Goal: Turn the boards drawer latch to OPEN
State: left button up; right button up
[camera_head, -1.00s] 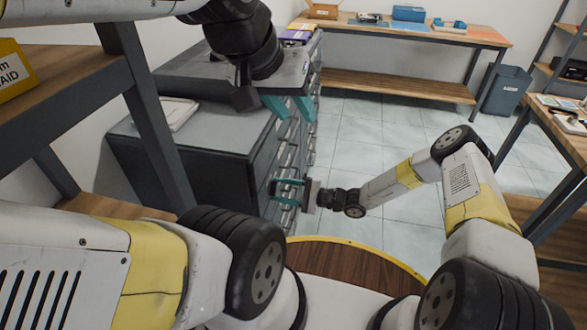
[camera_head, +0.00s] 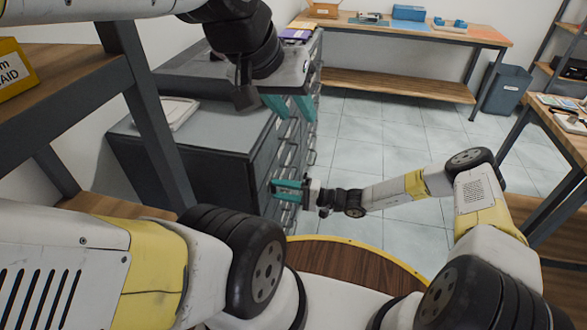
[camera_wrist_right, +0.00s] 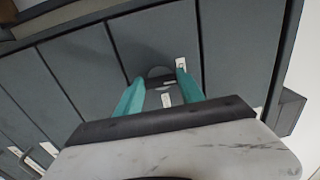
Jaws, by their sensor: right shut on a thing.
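My right gripper (camera_head: 280,188) reaches the front of the grey drawer cabinet (camera_head: 190,150) from the right. In the right wrist view its teal fingers (camera_wrist_right: 160,90) are shut on a dark latch (camera_wrist_right: 160,73) with a rounded top, on a grey drawer front. Small white labels (camera_wrist_right: 181,64) sit by the latch, too small to read. The latch's setting cannot be made out, and the fingers hide it in the head view. My left gripper (camera_head: 290,106) is higher up, open and empty, pointing down beside the cabinet's upper part.
Several drawer handles (camera_head: 311,158) project from the cabinet front. A wooden shelf rack (camera_head: 60,75) stands close at the left. A workbench (camera_head: 410,28) is at the back and another table (camera_head: 565,130) at the right. The tiled floor (camera_head: 375,130) between is clear.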

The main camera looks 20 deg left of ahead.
dwell(0.4)
jog(key=o, duration=1.4)
jog(key=shift+c, duration=0.2)
jog(key=d, duration=0.7)
jog(key=shift+w+d, duration=0.25)
jog(key=shift+d, duration=0.15)
